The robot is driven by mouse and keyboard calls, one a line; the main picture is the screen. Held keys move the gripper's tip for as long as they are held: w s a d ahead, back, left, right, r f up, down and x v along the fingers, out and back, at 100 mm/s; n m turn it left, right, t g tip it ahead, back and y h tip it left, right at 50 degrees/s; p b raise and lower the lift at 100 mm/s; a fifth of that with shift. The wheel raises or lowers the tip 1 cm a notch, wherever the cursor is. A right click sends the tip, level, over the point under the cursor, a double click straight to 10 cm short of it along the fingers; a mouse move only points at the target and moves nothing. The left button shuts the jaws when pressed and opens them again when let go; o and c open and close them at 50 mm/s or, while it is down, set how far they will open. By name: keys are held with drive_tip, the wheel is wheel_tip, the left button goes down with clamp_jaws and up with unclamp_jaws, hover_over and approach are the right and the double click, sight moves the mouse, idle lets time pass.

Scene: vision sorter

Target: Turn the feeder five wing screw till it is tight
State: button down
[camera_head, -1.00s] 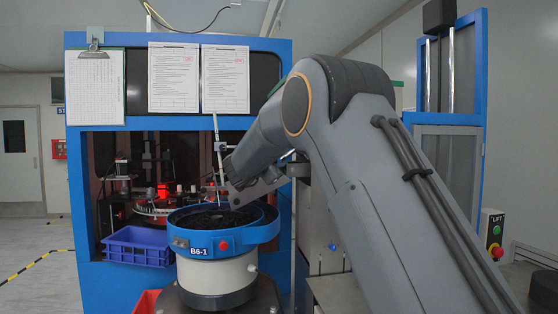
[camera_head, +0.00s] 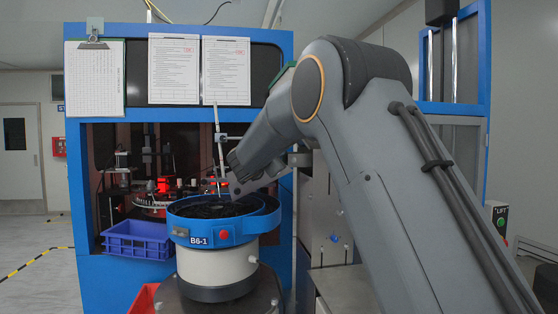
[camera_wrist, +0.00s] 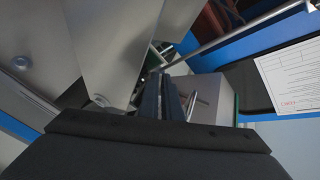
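A blue-rimmed bowl feeder (camera_head: 262,228) labelled B6-1 stands on a white and dark base in front of the blue machine. I cannot make out a wing screw or a feeder five label in either view. My gripper (camera_head: 236,190) is low over the bowl's back right side in the head view, partly hidden by my own wrist. In the wrist view, my gripper's dark fingers (camera_wrist: 164,96) lie close together. A short metal rod (camera_wrist: 199,106) shows just right of them; whether they touch it is unclear.
A thin upright rod (camera_head: 219,140) with a clamp stands close behind my gripper. A blue crate (camera_head: 138,243) is left of the bowl, and a red bin (camera_head: 143,300) is below. Paper sheets (camera_head: 226,72) hang on the machine front. The floor at left is clear.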

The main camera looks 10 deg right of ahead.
drive_tip(key=shift+s+d+r+t+b, duration=0.15)
drive_tip(key=shift+r+t+b, duration=0.2)
drive_tip(key=shift+b, duration=0.35)
drive_tip(key=c, duration=2)
unclamp_jaws()
drive_tip(key=shift+f, duration=0.1)
drive_tip(key=shift+f, duration=0.15)
drive_tip(key=g+p, duration=0.1)
drive_tip(key=p, duration=0.4)
drive_tip(key=shift+g+h+p, duration=0.3)
drive_tip(key=shift+g+p, duration=0.05)
